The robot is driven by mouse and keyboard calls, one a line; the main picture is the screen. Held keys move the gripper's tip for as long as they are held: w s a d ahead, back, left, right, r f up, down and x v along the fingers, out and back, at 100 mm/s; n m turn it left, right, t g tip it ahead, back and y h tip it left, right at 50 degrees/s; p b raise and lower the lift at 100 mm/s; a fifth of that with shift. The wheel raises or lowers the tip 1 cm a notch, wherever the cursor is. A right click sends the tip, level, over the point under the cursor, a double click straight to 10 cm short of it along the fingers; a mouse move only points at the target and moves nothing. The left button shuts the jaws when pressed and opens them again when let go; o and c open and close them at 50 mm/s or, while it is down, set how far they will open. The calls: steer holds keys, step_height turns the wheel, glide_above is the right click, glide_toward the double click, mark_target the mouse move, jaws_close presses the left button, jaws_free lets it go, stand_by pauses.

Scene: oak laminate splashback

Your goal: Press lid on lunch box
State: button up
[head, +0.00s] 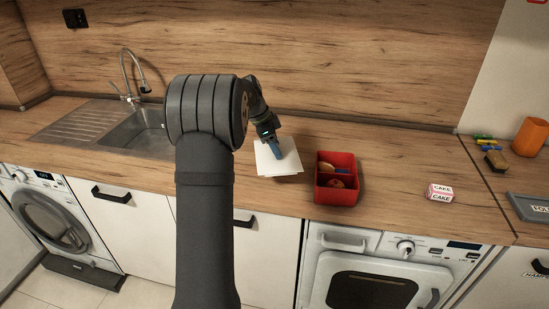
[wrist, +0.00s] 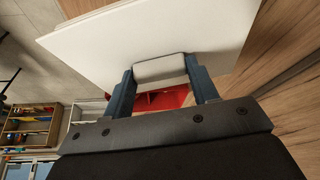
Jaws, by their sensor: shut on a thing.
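The red lunch box (head: 319,190) stands open on the counter, right of my gripper in the head view. It has a divider, with a round reddish item and other food inside. A bit of red shows between the fingers in the wrist view (wrist: 165,99). The lid (head: 289,164) is a flat white square, left of the box and apart from it. My gripper (head: 274,147) is shut on the lid's pale grey handle, which shows between the fingers in the wrist view (wrist: 160,68). I cannot tell how high the lid is above the counter.
A pink and white cake box (head: 440,192) sits right of the lunch box. An orange cup (head: 530,137), a small stack of coloured items (head: 486,140) and a grey tray (head: 528,207) are at the far right. A sink (head: 143,133) lies left.

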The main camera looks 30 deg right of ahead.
steer(key=s+d+r+m, duration=0.2)
steer(key=s+d+r, duration=0.1)
steer(key=s+d, duration=0.4)
steer(key=s+d+r+m, duration=0.1)
steer(key=s+d+r, duration=0.2)
steer(key=s+d, duration=0.4)
steer(key=shift+g+y, duration=0.3)
steer(key=shift+g, duration=0.1)
steer(key=shift+a+f, duration=0.2)
steer(key=shift+f, duration=3.15)
steer(key=shift+f, duration=0.6)
steer(key=o, duration=1.5)
step_height(320, 180, up, 7)
steer(key=shift+c, duration=0.2)
